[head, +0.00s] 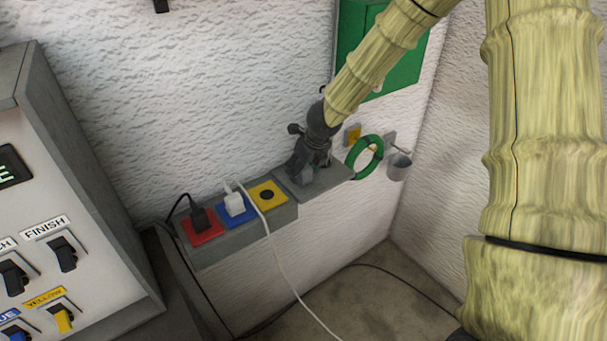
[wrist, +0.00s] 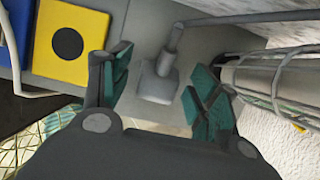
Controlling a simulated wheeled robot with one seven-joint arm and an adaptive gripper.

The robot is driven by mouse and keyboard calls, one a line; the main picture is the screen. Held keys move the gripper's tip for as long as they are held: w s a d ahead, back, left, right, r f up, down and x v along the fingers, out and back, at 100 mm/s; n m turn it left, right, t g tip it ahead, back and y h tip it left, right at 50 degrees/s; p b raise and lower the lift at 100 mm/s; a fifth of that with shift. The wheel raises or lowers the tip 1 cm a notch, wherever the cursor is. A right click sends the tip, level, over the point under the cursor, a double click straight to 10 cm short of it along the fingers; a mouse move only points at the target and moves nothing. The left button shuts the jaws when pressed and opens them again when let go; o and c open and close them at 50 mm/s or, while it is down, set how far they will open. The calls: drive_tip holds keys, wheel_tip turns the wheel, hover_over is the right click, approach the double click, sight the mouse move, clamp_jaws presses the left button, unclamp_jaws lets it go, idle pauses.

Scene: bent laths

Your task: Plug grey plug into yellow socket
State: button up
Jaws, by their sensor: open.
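The yellow socket (head: 267,195) is a yellow square with a dark round hole, on the grey ledge. It is empty and also shows at the upper left of the wrist view (wrist: 70,42). The grey plug (wrist: 158,82) rests on the bare grey ledge right of the yellow socket, with its cord running up and away. My gripper (wrist: 160,88) is open, with its teal-padded fingers on either side of the plug and gaps visible. In the head view my gripper (head: 308,164) is low over the ledge's right end and largely hides the plug.
A red socket (head: 203,231) holds a black plug and a blue socket (head: 236,216) holds a white plug with a white cord. A green ring (head: 364,157) and a grey cup (head: 398,166) hang right of my gripper. A control panel (head: 70,220) stands left.

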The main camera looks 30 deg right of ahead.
drive_tip(key=shift+c, duration=0.4)
drive_tip(key=c, duration=1)
drive_tip(key=shift+o, duration=0.2)
drive_tip(key=shift+r, duration=0.1)
wheel_tip(320, 180, up, 28)
drive_tip(key=b, duration=0.3)
drive_tip(key=shift+b, duration=0.3)
drive_tip(key=shift+f, duration=0.2)
drive_tip(key=a+f, duration=0.6)
drive_tip(key=f, duration=0.4)
drive_tip(key=a+f+p, duration=0.1)
drive_tip(key=a+f, duration=0.5)
drive_tip(key=f, duration=0.5)
drive_tip(key=shift+s, duration=0.1)
